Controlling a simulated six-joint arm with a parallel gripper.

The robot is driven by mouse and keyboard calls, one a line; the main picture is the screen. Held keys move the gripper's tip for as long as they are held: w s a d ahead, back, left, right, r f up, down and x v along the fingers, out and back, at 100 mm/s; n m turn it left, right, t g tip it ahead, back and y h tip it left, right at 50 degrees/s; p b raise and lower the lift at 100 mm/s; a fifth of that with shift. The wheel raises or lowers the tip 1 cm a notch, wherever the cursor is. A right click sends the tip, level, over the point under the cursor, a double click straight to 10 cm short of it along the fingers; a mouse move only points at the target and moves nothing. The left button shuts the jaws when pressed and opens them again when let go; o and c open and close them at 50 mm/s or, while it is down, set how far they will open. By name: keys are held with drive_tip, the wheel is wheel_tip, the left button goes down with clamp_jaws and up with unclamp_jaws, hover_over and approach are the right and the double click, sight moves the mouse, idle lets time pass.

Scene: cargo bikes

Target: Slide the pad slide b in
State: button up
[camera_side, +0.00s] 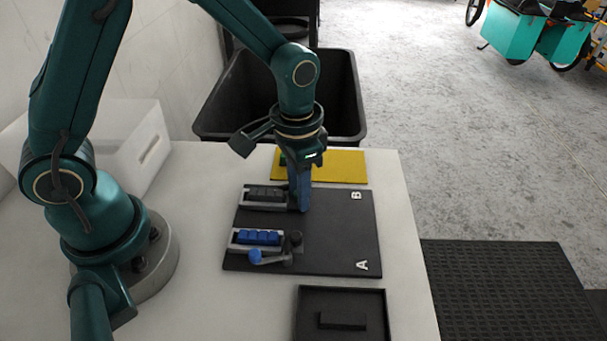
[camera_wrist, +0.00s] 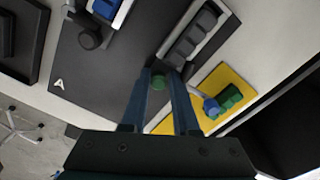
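The dark board (camera_side: 330,245) carries white letters A and B. By B, a grey rail holds a row of dark grey pads (camera_side: 264,193), likely pad slide b; they also show in the wrist view (camera_wrist: 192,38). My gripper (camera_side: 303,208) points down at the right end of this rail. In the side view the fingers hide the knob. By A, another rail holds blue pads (camera_side: 256,237).
A blue-knobbed lever (camera_side: 256,257) and a black knob (camera_side: 295,238) sit by the A rail. A yellow mat (camera_side: 345,166) with a green block (camera_wrist: 229,97) lies behind the board. A black tray (camera_side: 340,296) stands in front. A black bin (camera_side: 345,100) is beyond the table.

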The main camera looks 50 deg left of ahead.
drive_tip(key=shift+o, duration=1)
drive_tip(key=shift+s+a+f, duration=0.1)
drive_tip(key=shift+s+f, duration=0.1)
drive_tip(key=shift+s, duration=0.05)
drive_tip(key=shift+w+r, duration=0.15)
drive_tip(key=shift+r, duration=2.2)
drive_tip(key=w+d+r, duration=0.3)
drive_tip(key=w+d, duration=0.1)
drive_tip(key=shift+w+d, duration=0.15)
drive_tip(key=shift+d, duration=0.05)
